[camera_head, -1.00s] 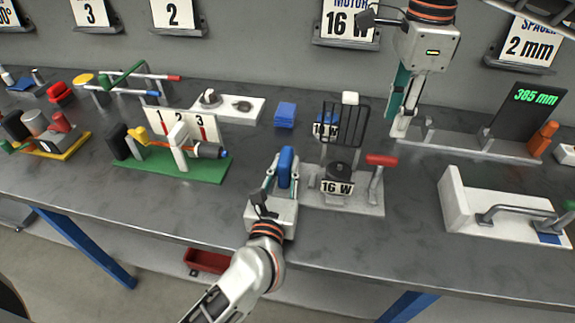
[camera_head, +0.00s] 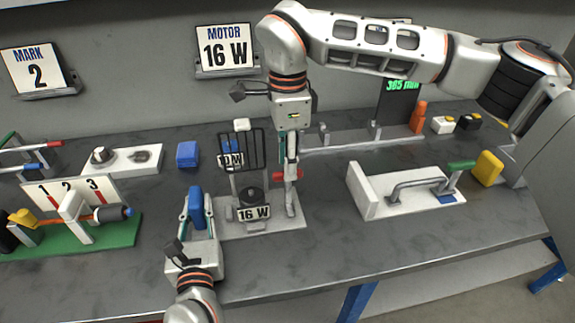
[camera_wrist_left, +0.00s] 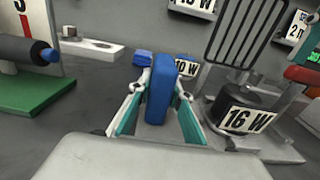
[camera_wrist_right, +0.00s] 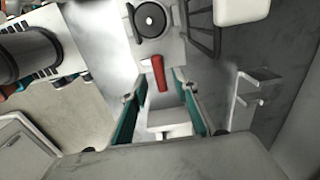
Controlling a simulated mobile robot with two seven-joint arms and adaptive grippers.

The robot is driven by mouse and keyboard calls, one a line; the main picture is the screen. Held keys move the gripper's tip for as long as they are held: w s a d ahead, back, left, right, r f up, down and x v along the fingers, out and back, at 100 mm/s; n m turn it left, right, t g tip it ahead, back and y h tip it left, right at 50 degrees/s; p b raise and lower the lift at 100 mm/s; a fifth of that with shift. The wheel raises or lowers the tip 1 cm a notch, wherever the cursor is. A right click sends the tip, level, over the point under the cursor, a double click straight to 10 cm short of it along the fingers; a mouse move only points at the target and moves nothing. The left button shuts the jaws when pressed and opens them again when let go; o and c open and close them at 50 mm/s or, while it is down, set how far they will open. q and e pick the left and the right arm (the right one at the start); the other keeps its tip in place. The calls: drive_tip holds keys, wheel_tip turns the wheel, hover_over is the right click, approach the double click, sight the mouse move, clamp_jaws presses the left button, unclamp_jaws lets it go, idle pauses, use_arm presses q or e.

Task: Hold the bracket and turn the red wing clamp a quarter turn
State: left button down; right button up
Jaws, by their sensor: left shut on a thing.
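The bracket (camera_head: 265,222) is a grey base with a dark round motor labelled 16 W and a black wire guard. A blue upright grip (camera_head: 196,203) stands at its left side; how it joins the base is hidden. My left gripper (camera_head: 197,212) is shut on this blue grip, which shows between its fingers in the left wrist view (camera_wrist_left: 159,90). The red wing clamp (camera_head: 281,176) is at the bracket's right side, partly hidden by my right gripper (camera_head: 291,172). In the right wrist view the red wing (camera_wrist_right: 159,73) lies between the open fingertips, with gaps on both sides.
A blue block (camera_head: 187,154) and a white fixture (camera_head: 120,160) stand behind on the left. A green-based gauge (camera_head: 85,232) is further left. A white fixture with a grey handle (camera_head: 410,190) stands at right. The front bench strip is clear.

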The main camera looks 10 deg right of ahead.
drive_tip(key=shift+f, duration=0.8)
drive_tip(key=shift+c, duration=0.3)
clamp_jaws()
